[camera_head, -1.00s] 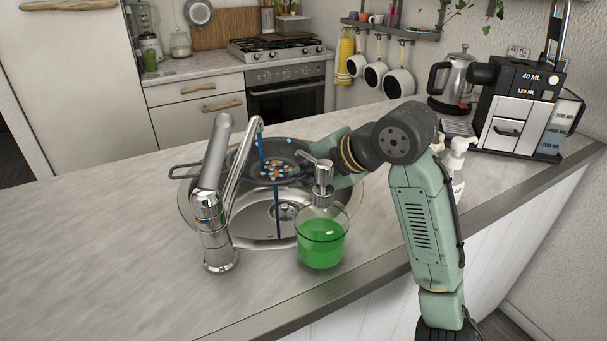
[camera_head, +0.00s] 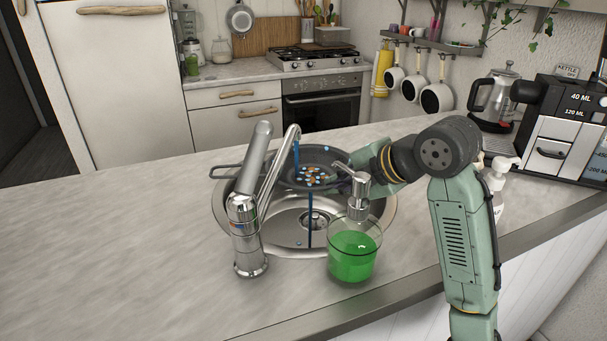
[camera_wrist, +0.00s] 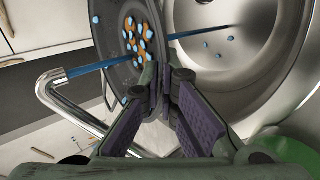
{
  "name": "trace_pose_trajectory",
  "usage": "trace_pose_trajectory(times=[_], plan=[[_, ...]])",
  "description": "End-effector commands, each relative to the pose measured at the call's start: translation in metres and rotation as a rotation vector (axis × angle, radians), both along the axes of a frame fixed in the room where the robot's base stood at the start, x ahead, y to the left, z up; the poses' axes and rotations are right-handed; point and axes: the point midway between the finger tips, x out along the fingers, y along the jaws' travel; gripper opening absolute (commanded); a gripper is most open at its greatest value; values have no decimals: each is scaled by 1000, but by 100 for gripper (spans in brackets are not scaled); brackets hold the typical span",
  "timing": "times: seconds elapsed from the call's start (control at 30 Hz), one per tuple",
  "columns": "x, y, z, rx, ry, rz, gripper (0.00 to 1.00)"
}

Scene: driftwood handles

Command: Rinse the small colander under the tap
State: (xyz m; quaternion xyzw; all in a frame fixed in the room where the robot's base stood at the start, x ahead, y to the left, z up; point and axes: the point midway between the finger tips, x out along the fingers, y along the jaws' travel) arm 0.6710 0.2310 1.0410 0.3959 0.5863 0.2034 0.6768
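The small dark grey colander (camera_head: 330,158) is held level above the sink (camera_head: 283,240), under the spout of the chrome tap (camera_head: 245,222). Blue water runs from the spout into it, and a thin blue stream drops from beneath it toward the drain. Orange and blue bits show in the middle of the colander. My gripper (camera_head: 358,168) is at the colander's right side, its fingertips partly hidden by the soap pump. In the wrist view my gripper (camera_wrist: 166,92) has its fingers closed together at the edge of the colander (camera_wrist: 112,28); the exact grip is hidden. The tap's spout (camera_wrist: 62,108) shows left.
A glass soap dispenser (camera_head: 352,262) with green liquid stands at the sink's front right, close to my arm. A white pump bottle (camera_head: 497,185) stands behind my arm, and a coffee machine (camera_head: 560,125) at the right. The counter (camera_head: 130,245) left of the tap is clear.

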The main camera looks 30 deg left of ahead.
Motion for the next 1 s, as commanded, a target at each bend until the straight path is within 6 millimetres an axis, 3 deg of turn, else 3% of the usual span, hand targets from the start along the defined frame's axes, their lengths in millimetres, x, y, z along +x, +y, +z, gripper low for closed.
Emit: trace_pose_trajectory(times=[0.47,1.0], plan=[[-11,-1,0,1,0,0,0],[1,0,1,1,0,0,0]])
